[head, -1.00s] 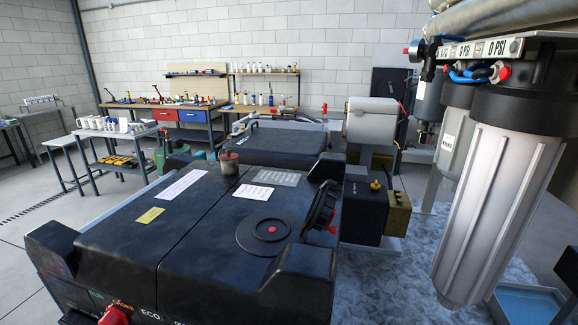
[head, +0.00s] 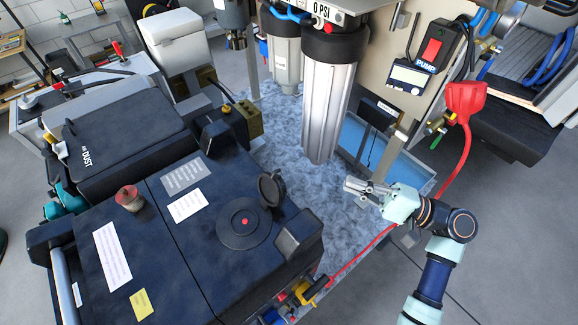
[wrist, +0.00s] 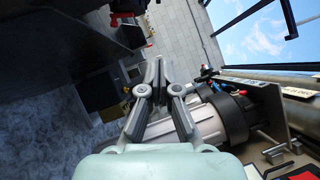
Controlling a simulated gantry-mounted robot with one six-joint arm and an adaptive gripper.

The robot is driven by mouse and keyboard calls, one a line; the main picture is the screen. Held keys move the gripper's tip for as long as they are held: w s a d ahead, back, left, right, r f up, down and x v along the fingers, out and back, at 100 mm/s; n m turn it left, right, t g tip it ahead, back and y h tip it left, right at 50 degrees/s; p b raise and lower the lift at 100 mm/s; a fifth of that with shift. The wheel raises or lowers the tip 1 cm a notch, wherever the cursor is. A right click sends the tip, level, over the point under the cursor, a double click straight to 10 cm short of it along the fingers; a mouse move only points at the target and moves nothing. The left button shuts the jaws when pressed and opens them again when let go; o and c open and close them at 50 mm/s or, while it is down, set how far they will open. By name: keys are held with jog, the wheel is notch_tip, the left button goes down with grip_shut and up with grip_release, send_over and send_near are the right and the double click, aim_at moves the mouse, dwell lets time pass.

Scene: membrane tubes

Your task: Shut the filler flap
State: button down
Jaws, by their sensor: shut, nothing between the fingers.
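The filler flap (head: 271,188) is a small black round lid. It stands raised on the right side of the round black filler ring (head: 228,236), on top of the dark machine housing. A red dot (head: 245,221) marks the ring's middle. I cannot make out the flap in the wrist view.
The white filter housing (head: 325,105) hangs just behind my gripper. A black block (head: 298,238) rises on the housing's edge near the flap. A red hose (head: 362,250) runs below my gripper. A blue tray (head: 415,172) lies behind it.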

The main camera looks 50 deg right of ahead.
aim_at(271, 189)
jog(key=s+a+p+x, duration=0.1)
jog(key=a+p+x, duration=0.1)
jog(key=x, duration=1)
jog(key=shift+w+a+r+p, duration=0.15)
jog(key=shift+a+r+p, duration=0.25)
jog(key=shift+p, duration=0.35)
jog(key=shift+w+r, duration=0.1)
jog(key=shift+a+r+n, duration=0.15)
jog(key=shift+a+n, duration=0.1)
jog(key=shift+n, duration=0.15)
